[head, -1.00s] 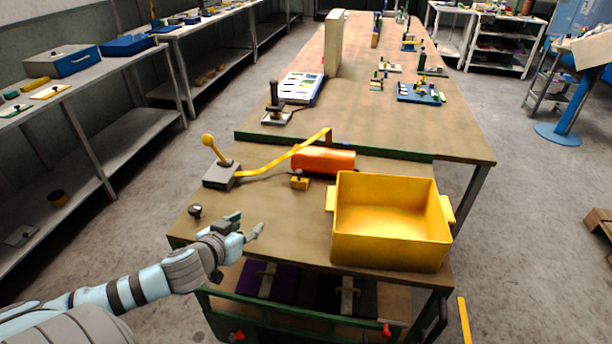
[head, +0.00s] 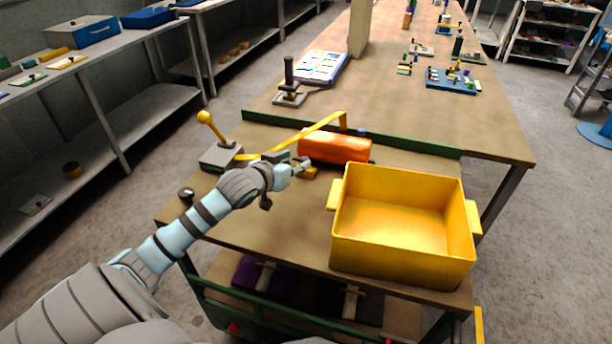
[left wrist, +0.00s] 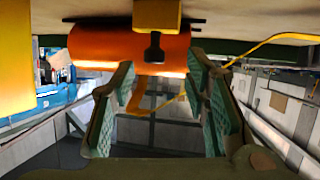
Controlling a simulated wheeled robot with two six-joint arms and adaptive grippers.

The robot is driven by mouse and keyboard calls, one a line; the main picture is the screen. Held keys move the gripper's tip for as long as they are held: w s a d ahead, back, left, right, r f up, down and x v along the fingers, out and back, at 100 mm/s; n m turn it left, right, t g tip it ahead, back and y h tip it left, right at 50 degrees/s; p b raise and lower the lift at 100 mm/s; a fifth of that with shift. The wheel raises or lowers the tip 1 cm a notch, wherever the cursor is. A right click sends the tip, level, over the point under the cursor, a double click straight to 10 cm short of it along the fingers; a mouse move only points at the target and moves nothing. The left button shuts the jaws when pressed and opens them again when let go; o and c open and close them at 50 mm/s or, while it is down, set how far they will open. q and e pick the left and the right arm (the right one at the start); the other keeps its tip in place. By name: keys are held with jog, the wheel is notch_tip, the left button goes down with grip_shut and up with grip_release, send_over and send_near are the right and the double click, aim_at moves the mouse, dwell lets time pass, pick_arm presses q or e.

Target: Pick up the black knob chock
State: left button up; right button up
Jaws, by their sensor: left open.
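The black knob chock, a small yellow block (head: 311,173) with a dark knob, sits on the bench in front of an orange cylinder (head: 336,148). My left gripper (head: 303,166) is right at it and partly hides it in the head view. In the left wrist view, which looks upside down, the yellow block (left wrist: 157,13) hangs from the top edge. Its black knob (left wrist: 154,47) points down between the open fingers of my left gripper (left wrist: 160,70), with gaps on both sides. The orange cylinder (left wrist: 90,46) lies behind it. My right gripper is not in view.
A yellow bin (head: 400,255) stands just right of the gripper. A grey box with a yellow-knobbed lever (head: 221,156) is to the left, near a yellow strap (head: 325,122). Another dark knob (head: 187,194) is at the bench's front left. A black-handled device (head: 290,90) stands farther back.

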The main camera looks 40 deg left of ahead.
aim_at(304, 159)
pick_arm(q)
jog(key=x, duration=0.1)
jog(key=b+x, duration=0.1)
jog(key=x, duration=0.3)
jog(key=shift+w+d, duration=0.2)
jog(key=shift+d, duration=0.1)
jog(key=shift+s, duration=0.1)
grip_shut()
jog(key=shift+r, duration=0.1)
